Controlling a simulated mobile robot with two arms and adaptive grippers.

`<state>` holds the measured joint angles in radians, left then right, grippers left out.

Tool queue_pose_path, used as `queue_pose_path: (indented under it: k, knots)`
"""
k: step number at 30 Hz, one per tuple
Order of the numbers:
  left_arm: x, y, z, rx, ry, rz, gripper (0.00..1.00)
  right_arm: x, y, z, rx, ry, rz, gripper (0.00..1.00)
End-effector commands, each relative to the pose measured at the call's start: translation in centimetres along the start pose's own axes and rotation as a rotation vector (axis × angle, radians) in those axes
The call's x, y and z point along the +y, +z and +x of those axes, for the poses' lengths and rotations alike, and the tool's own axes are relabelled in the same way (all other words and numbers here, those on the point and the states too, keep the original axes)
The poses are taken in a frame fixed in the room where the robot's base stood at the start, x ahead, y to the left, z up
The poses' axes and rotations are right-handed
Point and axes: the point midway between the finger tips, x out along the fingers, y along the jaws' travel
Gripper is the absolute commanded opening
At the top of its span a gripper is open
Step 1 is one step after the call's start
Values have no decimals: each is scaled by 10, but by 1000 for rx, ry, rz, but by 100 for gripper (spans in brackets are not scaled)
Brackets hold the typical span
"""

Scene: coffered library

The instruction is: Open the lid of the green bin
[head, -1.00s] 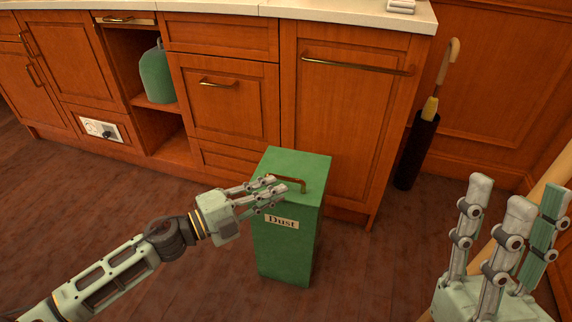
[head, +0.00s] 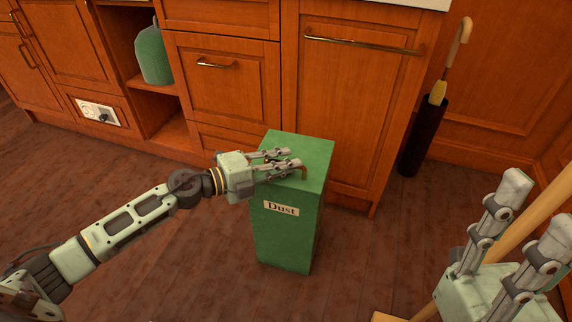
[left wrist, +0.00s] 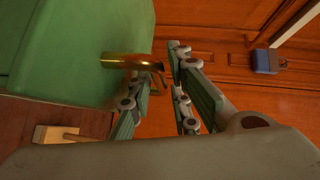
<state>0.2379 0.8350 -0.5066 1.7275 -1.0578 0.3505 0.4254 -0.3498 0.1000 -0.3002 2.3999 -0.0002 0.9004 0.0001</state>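The green bin (head: 290,235), labelled "Dust", stands upright on the floor in front of the cabinets. Its lid (head: 300,145) lies flat and closed. A brass handle (left wrist: 125,61) on the lid shows in the left wrist view; the fingers mostly hide it in the head view. My left gripper (head: 291,159) is over the lid at the handle, its fingers apart. In the left wrist view the handle's end reaches between the fingers (left wrist: 160,68); I cannot tell whether they touch it. My right gripper (head: 536,212) is open and empty at the lower right.
Wooden cabinets (head: 345,120) stand close behind the bin. A dark umbrella stand (head: 424,135) is by the right wall. A pale wooden bar (head: 540,208) shows behind my right gripper. A green jug (head: 155,58) sits in the cabinet's open shelf. The floor left of the bin is clear.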

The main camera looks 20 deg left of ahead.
Motion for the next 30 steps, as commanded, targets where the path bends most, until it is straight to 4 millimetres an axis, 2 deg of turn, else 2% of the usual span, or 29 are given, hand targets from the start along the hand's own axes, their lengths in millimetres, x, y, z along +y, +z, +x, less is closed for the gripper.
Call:
queue_pose_path:
  k: [11,17,30]
  knots:
    - [0,0,6,0,0,1,18,0,0,-1,-1,0,0,39]
    - [0,0,6,0,0,1,0,0,0,-1,-1,0,0,39]
    - [1,0,6,0,2,2,0,0,0,-1,-1,0,0,39]
